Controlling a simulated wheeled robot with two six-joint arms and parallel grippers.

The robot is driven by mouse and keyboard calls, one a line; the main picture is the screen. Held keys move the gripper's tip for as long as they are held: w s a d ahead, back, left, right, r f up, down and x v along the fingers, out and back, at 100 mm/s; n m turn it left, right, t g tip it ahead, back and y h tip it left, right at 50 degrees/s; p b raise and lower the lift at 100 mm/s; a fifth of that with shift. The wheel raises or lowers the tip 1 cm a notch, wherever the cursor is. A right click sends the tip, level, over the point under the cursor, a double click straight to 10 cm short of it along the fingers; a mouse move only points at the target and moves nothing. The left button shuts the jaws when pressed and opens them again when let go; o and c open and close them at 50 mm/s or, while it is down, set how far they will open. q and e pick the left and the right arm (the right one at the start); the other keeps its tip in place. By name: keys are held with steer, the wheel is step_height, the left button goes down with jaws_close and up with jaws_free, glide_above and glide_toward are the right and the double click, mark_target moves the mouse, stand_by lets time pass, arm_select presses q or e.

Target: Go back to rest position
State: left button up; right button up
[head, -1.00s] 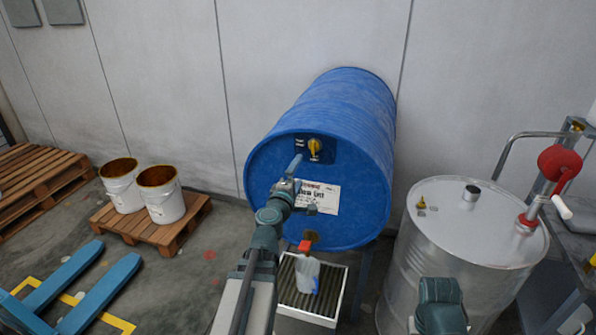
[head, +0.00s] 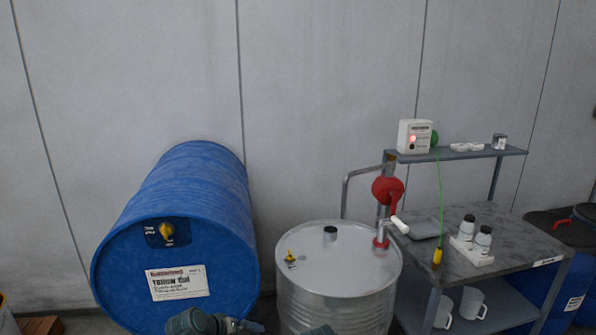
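A teal part of my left arm shows at the bottom edge, in front of the blue drum (head: 185,200). A small grey-blue piece at its right end looks like part of my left gripper (head: 252,326). It overlaps the drum's lower right edge in the picture. Its fingers are too cut off to tell open from shut. Only a small dark piece of my other arm shows at the bottom, before the steel drum (head: 335,285). My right gripper is out of view.
A red hand pump (head: 388,190) stands on the steel drum. Another blue drum (head: 572,290) stands far right.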

arm_select(q)
steer(key=s+a+f+m+g+y, duration=0.25)
steer(key=s+f+g+y, duration=0.3)
steer(key=s, duration=0.45)
steer(key=s+d+m+g, duration=0.1)
steer(key=s+d+m, duration=0.3)
steer(key=d, duration=0.7)
steer(key=shift+s+r+g+y, duration=0.15)
steer(key=shift+s+g+y, duration=0.2)
steer(key=shift+s, duration=0.65)
